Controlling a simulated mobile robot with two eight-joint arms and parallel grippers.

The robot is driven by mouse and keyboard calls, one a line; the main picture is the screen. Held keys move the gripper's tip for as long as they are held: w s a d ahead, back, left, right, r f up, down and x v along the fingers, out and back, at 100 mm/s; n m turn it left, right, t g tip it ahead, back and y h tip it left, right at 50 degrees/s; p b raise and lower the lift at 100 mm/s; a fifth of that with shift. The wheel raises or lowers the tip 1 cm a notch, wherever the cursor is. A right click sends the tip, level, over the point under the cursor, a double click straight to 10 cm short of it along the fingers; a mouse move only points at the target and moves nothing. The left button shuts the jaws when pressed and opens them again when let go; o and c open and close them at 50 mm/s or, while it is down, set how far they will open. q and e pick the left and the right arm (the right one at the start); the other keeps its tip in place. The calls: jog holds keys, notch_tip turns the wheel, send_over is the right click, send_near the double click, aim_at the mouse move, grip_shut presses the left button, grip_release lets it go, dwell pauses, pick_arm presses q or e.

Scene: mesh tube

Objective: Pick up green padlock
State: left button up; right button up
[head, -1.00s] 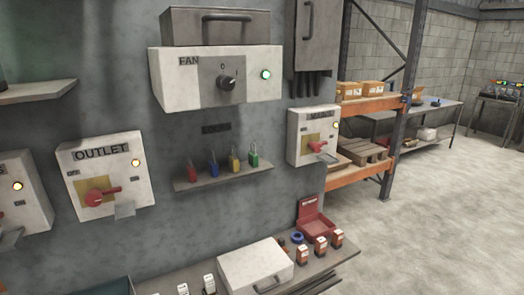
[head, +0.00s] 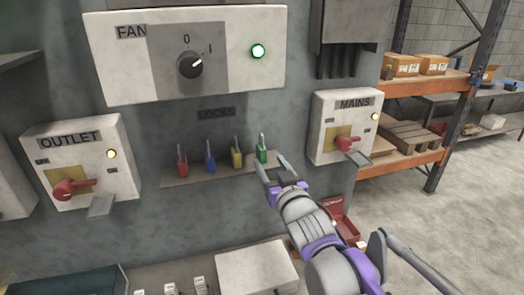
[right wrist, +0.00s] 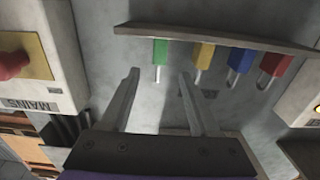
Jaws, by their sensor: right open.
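The green padlock (head: 262,149) stands upright at the right end of a small wall shelf (head: 208,174) under the LOCKS label. My right gripper (head: 271,168) is open and empty, with its fingers just in front of and beside the green padlock. In the right wrist view, which looks upside down, the green padlock (right wrist: 160,52) is beyond the fingertips of the right gripper (right wrist: 159,74), roughly centred between them and apart from them. My left gripper is not in view.
Yellow (head: 236,156), blue (head: 210,160) and red (head: 182,164) padlocks stand left of the green one. The MAINS box (head: 342,125) is to the right, the OUTLET box (head: 80,165) to the left. The FAN box (head: 190,60) hangs above. A white case (head: 256,268) lies below.

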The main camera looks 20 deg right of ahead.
aim_at(264, 150)
jog(key=w, duration=0.2)
jog(key=shift+w, duration=0.4)
jog(key=shift+w+a, duration=0.2)
jog(key=shift+w, duration=0.25)
jog(key=w, duration=0.2)
jog(key=w+p, duration=0.1)
jog(key=w, duration=0.1)
jog(key=shift+w+d+r, duration=0.1)
jog(key=shift+w+r, duration=0.05)
jog(key=shift+r, duration=0.05)
jog(key=shift+w+f, duration=0.1)
jog(key=shift+w, duration=0.35)
jog(key=shift+s, duration=0.15)
grip_shut()
